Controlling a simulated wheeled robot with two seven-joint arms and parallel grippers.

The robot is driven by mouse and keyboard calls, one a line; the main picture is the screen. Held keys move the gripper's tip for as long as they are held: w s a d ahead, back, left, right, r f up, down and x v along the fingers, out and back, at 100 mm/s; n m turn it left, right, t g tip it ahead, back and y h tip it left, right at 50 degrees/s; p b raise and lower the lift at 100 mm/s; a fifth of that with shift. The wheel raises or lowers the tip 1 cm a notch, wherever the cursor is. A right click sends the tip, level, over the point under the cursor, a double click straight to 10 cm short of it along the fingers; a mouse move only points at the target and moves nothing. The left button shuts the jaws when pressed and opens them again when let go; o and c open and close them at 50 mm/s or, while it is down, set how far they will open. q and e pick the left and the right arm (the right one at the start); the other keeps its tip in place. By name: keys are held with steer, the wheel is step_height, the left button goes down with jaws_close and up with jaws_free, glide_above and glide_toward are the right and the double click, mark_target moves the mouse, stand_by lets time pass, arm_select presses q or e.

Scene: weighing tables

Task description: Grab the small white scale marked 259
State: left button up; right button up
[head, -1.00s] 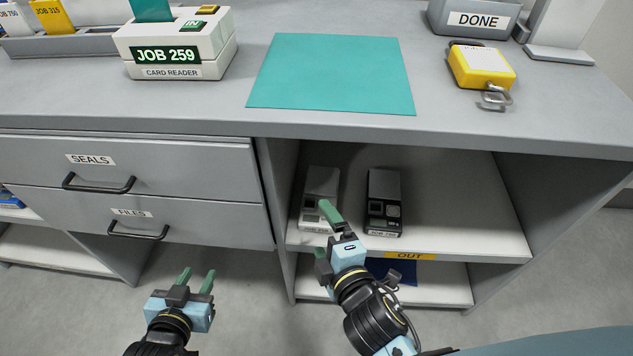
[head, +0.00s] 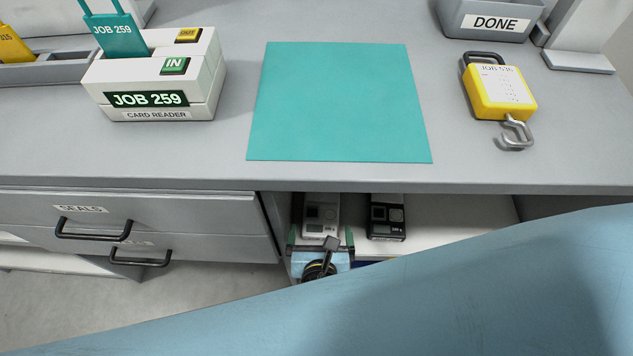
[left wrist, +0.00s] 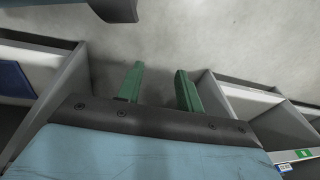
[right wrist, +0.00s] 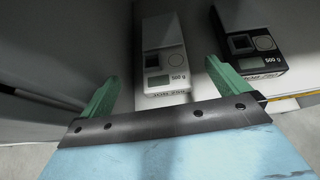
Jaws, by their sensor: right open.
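The small white scale (head: 321,212) lies in the upper compartment of the open shelf, near its left wall. It also shows in the right wrist view (right wrist: 163,38), with a 500 g mark; the print on its near edge is too small to read surely. My right gripper (head: 320,240) is open at the scale's near end. Its green fingers stand left and right of that end, and contact cannot be told. My left gripper (left wrist: 158,88) is open and empty over the floor in the left wrist view, out of the head view.
A black scale (head: 386,218) lies just right of the white one. The counter edge overhangs the shelf.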

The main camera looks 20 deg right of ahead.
steer(key=b, duration=0.3)
glide_toward(322, 202)
steer(key=x, duration=0.3)
steer(key=shift+w+r, duration=0.2)
steer(key=shift+w, duration=0.15)
steer(key=shift+w+f, duration=0.25)
steer(key=shift+w, duration=0.2)
steer(key=b+x, duration=0.1)
steer(key=x, duration=0.1)
steer(key=b+x, duration=0.1)
steer(key=shift+w+d+f, duration=0.15)
steer(key=shift+d+f, duration=0.1)
steer(key=shift+f, duration=0.25)
steer(key=shift+w+d+f, duration=0.15)
steer(key=shift+w+f, duration=0.05)
steer(key=shift+w, duration=0.25)
arm_select(q)
steer(key=w+d+r, duration=0.2)
steer(key=w+r, duration=0.1)
steer(key=r, duration=0.3)
steer(key=w+d+r+t, duration=0.1)
steer(key=w+d+r, duration=0.1)
steer(key=r, duration=0.4)
steer(key=shift+w+d+r+h, duration=0.3)
steer(key=shift+w+d, duration=0.1)
steer(key=shift+d, duration=0.35)
arm_select(e)
steer(key=c, duration=1.1)
